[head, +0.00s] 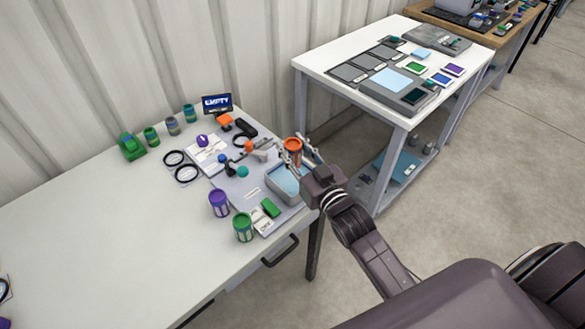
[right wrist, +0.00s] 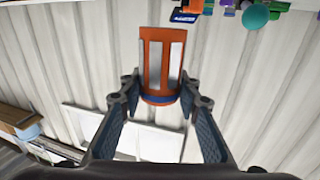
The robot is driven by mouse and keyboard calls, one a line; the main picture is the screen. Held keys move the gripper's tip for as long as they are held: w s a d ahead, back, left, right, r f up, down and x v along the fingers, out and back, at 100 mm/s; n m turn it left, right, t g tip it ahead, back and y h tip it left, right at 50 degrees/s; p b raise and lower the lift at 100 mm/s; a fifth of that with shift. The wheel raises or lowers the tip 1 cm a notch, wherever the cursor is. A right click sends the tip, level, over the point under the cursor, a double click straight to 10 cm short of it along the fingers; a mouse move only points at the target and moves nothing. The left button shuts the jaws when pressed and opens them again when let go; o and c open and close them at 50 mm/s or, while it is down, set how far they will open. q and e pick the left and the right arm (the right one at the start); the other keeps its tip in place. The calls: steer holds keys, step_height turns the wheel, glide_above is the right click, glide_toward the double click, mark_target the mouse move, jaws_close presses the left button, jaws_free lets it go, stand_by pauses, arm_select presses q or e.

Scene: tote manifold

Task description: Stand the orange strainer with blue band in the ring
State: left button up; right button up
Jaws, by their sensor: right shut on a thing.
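The orange strainer (head: 293,146) is held up over the far right part of the bench, near the tray of blue liquid. Its slotted wall and blue band show in the right wrist view (right wrist: 152,60). My right gripper (head: 301,153) is shut on it, with one finger on each side in the right wrist view (right wrist: 159,88). In the head view it looks roughly upright. Black rings lie on the bench: one at the left (head: 174,158), one just below it (head: 186,174), and one farther back (head: 243,141). I cannot tell which is the task's ring. My left gripper is out of view.
A purple strainer (head: 218,203) and a green one (head: 243,227) stand at the front. Several cups line the wall, near a dark sign (head: 217,103). The bench's left side is largely clear.

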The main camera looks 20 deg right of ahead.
step_height(320, 180, down, 8)
steer(key=shift+f, duration=0.1)
stand_by(0.4)
steer(key=shift+f, duration=0.2)
steer(key=o, duration=1.1)
